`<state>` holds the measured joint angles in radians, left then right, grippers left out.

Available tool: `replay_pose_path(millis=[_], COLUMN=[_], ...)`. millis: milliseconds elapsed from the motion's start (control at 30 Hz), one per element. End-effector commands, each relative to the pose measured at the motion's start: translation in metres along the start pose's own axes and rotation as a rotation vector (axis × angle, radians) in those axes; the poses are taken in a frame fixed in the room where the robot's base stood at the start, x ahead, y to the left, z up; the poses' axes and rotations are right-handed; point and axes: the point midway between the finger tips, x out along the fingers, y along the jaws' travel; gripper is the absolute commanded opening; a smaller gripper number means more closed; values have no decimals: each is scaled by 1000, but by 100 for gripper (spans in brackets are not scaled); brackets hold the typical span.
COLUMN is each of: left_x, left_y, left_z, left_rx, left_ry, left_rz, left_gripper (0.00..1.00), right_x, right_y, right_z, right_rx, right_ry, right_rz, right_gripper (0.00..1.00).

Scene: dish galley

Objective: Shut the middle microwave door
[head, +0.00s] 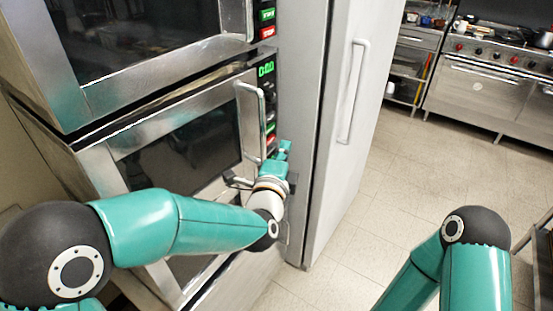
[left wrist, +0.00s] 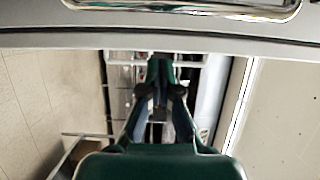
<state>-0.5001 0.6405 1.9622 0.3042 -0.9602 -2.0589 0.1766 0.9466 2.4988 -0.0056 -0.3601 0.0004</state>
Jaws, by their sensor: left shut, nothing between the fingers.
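The middle microwave (head: 113,143) stands in a steel stack in the head view, with a dark window, an upright handle (head: 262,125) at the door's right side and a lit green display (head: 266,69). Its door looks nearly flush with the front; I cannot tell whether a small gap remains. My left gripper (head: 285,149) is shut and empty, just right of the handle's lower end, in front of the control panel. Contact cannot be told. The left wrist view shows the gripper (left wrist: 158,98) from behind. My right gripper is out of view; only its arm shows.
Another microwave (head: 150,62) sits above, and a lower unit is partly hidden by my left arm. A tall white fridge (head: 350,130) stands close to the right of the gripper. Open tiled floor (head: 400,190) and steel ovens (head: 490,90) lie beyond.

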Motion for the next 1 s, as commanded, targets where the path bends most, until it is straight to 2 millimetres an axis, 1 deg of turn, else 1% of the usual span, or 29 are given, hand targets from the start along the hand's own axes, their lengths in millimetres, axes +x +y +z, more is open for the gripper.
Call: replay_pose_path(millis=[33, 100, 200, 400, 733, 1000], left_x=[4, 6, 8, 10, 11, 31], left_y=[-2, -2, -1, 0, 1, 1], left_z=[10, 20, 31, 39, 41, 69], left_rx=[0, 0, 0, -1, -1, -2], left_ry=[-5, -4, -3, 0, -5, -106], left_rz=[1, 1, 1, 1, 0, 0], left_gripper=[0, 0, 0, 0, 0, 0], right_x=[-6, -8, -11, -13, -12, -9], right_y=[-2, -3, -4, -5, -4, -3], right_z=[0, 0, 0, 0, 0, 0], right_rx=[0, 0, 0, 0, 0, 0], right_ry=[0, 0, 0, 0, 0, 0], right_rz=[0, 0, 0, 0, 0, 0], right_gripper=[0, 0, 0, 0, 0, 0])
